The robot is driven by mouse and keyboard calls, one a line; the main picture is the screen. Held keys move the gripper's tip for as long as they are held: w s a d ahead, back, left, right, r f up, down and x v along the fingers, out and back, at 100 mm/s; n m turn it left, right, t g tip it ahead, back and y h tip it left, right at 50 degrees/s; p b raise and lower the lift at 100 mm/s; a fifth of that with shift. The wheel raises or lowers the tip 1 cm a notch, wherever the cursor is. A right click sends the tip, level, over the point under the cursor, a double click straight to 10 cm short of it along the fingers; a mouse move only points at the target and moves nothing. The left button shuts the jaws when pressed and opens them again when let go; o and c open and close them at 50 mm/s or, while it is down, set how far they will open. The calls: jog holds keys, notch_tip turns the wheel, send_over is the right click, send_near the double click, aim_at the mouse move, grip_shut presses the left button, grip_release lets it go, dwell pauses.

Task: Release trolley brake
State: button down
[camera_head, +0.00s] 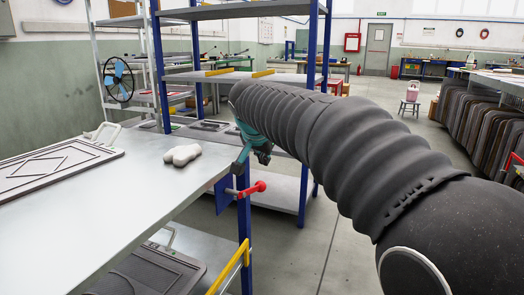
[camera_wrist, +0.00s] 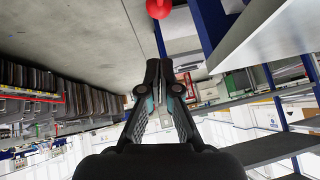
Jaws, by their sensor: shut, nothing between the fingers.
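The brake lever (camera_head: 255,188) is a thin rod with a red knob. It sticks out from a blue plate (camera_head: 222,194) at the front corner of the trolley (camera_head: 118,190), which has a grey top and blue posts. In the wrist view the red knob (camera_wrist: 173,22) shows at the top edge, partly cut off. My gripper (camera_head: 240,168) is teal and dark, pointing down just above the lever, apart from the knob as far as I can tell. In the wrist view my gripper (camera_wrist: 162,72) has its fingertips together, with nothing between them.
A lower shelf holds another dark panel (camera_head: 150,275). A blue-posted shelf rack (camera_head: 305,130) stands behind. Open floor (camera_head: 335,240) lies to the right.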

aim_at(262, 186)
jog(key=f, duration=0.1)
jog(key=w+f, duration=0.1)
jog(key=f, duration=0.2)
jog(key=shift+w+a+f+b, duration=0.2)
jog(key=shift+w+f+b, duration=0.1)
jog(key=shift+f, duration=0.1)
jog(key=shift+s+a+f, duration=0.1)
jog(key=shift+f, duration=0.45)
